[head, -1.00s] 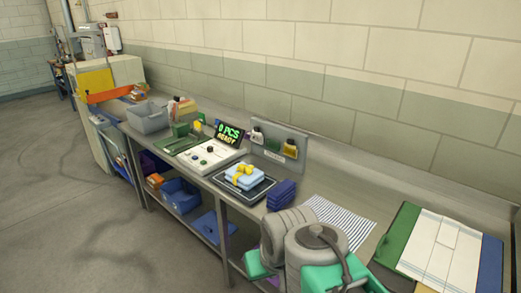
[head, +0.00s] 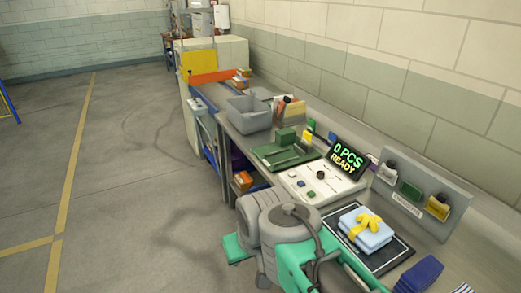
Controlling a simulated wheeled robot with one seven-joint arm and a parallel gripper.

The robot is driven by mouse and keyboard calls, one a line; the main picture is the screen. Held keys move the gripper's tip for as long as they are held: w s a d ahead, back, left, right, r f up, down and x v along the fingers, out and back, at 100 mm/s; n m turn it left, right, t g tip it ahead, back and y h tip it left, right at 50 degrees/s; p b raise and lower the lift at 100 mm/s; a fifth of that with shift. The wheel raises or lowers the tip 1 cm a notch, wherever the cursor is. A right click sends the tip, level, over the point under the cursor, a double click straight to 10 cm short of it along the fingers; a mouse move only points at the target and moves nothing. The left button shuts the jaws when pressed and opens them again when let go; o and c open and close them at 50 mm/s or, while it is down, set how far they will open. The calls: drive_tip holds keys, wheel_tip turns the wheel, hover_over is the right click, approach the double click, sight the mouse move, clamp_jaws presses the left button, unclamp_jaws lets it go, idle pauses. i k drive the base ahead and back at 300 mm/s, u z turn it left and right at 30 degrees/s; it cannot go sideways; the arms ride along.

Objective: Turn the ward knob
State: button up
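A white control panel (head: 337,190) lies on the bench in front of a black display (head: 346,158) reading "0 PCS READY". A small dark knob (head: 320,174) stands on the panel, with a green button and a blue button to its left. The panel bears small markings, too small to read, so I cannot tell if this knob is labelled ward. My grey and green arm links are in the lower middle, in front of the panel. My gripper is not visible.
A black scale-like pad (head: 401,252) holds folded blue cloths with a yellow bow (head: 366,228). Dark blue cloths (head: 419,275) lie at right. A grey rack (head: 425,199) stands behind. A green fixture (head: 283,153) and grey bin (head: 248,112) are farther left. Floor at left is clear.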

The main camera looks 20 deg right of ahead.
sight(321, 174)
drive_tip(key=i, duration=2.3)
drive_tip(key=z, duration=0.35)
